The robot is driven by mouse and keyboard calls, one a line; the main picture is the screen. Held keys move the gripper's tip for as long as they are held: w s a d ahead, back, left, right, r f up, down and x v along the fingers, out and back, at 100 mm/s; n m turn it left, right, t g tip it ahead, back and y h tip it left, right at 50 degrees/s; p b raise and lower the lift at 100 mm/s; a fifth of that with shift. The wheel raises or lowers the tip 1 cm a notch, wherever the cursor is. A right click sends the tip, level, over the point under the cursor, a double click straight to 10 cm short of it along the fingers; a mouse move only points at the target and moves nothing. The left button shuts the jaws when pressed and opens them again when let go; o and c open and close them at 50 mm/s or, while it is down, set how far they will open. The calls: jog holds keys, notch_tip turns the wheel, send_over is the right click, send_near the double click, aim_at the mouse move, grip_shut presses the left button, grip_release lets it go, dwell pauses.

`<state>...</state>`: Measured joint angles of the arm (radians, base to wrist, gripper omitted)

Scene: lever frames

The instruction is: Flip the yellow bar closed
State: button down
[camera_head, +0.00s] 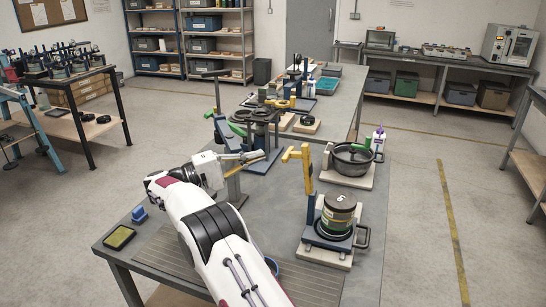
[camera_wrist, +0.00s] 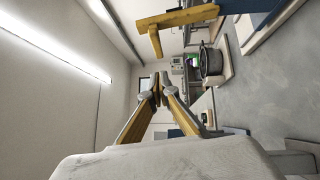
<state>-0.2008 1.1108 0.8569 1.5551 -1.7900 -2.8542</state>
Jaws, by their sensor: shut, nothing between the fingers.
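The yellow bar (camera_head: 307,168) stands upright at the back left of a blue lever frame (camera_head: 310,217), with a short hooked end at its top pointing left. In the wrist view the yellow bar (camera_wrist: 178,18) crosses the top of the picture, its hooked end hanging down. A green and tan can (camera_head: 338,214) stands in the frame beside the post. My gripper (camera_head: 260,155) is left of the bar's upper end, apart from it. In the wrist view my gripper (camera_wrist: 157,93) has its fingertips together, with nothing between them.
A black pot (camera_head: 352,160) on a wooden board is behind the frame to the right. Another lever frame with a yellow bar (camera_head: 279,103) stands farther back. A blue block (camera_head: 139,214) and a yellow-topped pad (camera_head: 119,237) lie at the left of the grey table (camera_head: 160,218).

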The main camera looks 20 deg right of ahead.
aim_at(287, 152)
jog(key=shift+s+d+r, duration=0.2)
jog(key=shift+s+d, duration=0.5)
jog(key=shift+d, duration=0.35)
jog(key=shift+s+d+r, duration=0.15)
jog(key=shift+s+d, duration=0.55)
jog(key=shift+d, duration=0.35)
jog(key=shift+s+d+r, duration=0.1)
jog(key=s+d+r+m+t+y, duration=0.1)
jog(key=s+d+r+m+y, duration=0.45)
jog(key=s+d, duration=0.25)
jog(key=s+d+f+m+t+y, duration=0.3)
jog(key=s+d+f+y, duration=0.2)
jog(key=s+d+f, duration=0.2)
jog(key=shift+s+d, duration=0.9)
jog(key=shift+s, duration=0.05)
